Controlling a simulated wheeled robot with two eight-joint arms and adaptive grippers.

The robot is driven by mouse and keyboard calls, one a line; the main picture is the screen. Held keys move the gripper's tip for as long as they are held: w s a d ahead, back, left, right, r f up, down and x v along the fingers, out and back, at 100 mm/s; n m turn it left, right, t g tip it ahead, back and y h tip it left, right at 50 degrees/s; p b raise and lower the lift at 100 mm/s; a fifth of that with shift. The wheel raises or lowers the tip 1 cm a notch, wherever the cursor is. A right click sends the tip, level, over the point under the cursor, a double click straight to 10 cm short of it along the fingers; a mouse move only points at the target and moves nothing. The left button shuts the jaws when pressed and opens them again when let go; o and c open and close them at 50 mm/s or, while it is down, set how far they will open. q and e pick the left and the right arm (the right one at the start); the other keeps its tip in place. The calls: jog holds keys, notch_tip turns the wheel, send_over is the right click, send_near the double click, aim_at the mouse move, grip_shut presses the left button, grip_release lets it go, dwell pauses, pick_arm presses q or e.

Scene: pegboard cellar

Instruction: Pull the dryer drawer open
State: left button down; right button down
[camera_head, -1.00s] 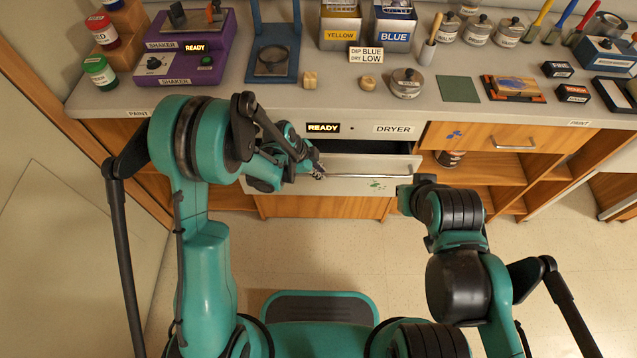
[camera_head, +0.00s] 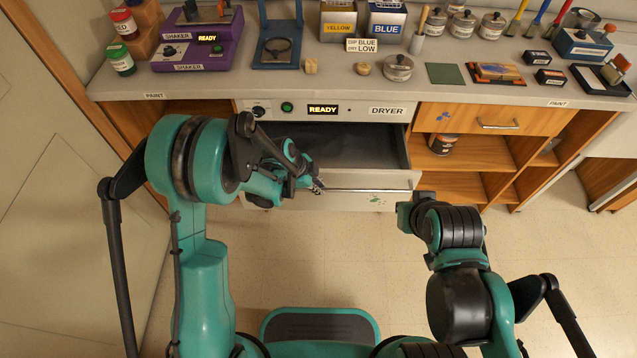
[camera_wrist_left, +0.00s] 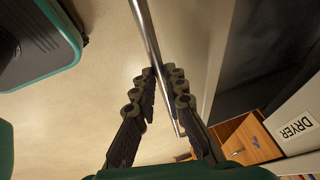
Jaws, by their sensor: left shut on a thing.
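The dryer drawer (camera_head: 395,181) is a light grey front under the DRYER label and stands clearly pulled out, its dark inside (camera_head: 360,148) showing empty where visible. Its metal bar handle (camera_head: 365,190) runs along the front. My left gripper (camera_head: 317,186) is at the left part of this handle. In the left wrist view, the bar (camera_wrist_left: 147,35) passes between the dark fingers (camera_wrist_left: 165,75), which are closed around it. My left arm hides the drawer's left part. My right gripper (camera_head: 408,214) is off to the right of the drawer front, apart from it; its fingers are not clear.
The counter (camera_head: 335,90) above holds a purple shaker (camera_head: 195,45), paint tins, a round lidded tin (camera_head: 398,68) and tools. A wooden drawer (camera_head: 480,118) and open shelves with a can (camera_head: 443,143) are at the right. Open floor lies before the cabinet.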

pick_arm(q)
jog(key=c, duration=1.6)
grip_release()
jog(key=v, duration=1.2)
jog(key=s+a+r+n+t+y, duration=0.1)
jog(key=s+a+r+n, duration=0.2)
jog(key=s+a+n, duration=0.1)
jog(key=s+a+r+n+t+y, duration=0.2)
jog(key=s+a+r+n, duration=0.2)
jog(key=s+n, duration=0.3)
jog(key=s+a+r+n+t+y, duration=0.1)
jog(key=s+a+r+n+t, duration=0.1)
jog(key=s+a+r+n, duration=0.2)
jog(key=shift+s+n+y, duration=0.15)
jog(key=shift+s+n, duration=0.3)
jog(key=shift+n, duration=0.4)
jog(key=shift+s+n+y, duration=0.15)
jog(key=shift+s+n, duration=0.3)
jog(key=shift+n, duration=0.4)
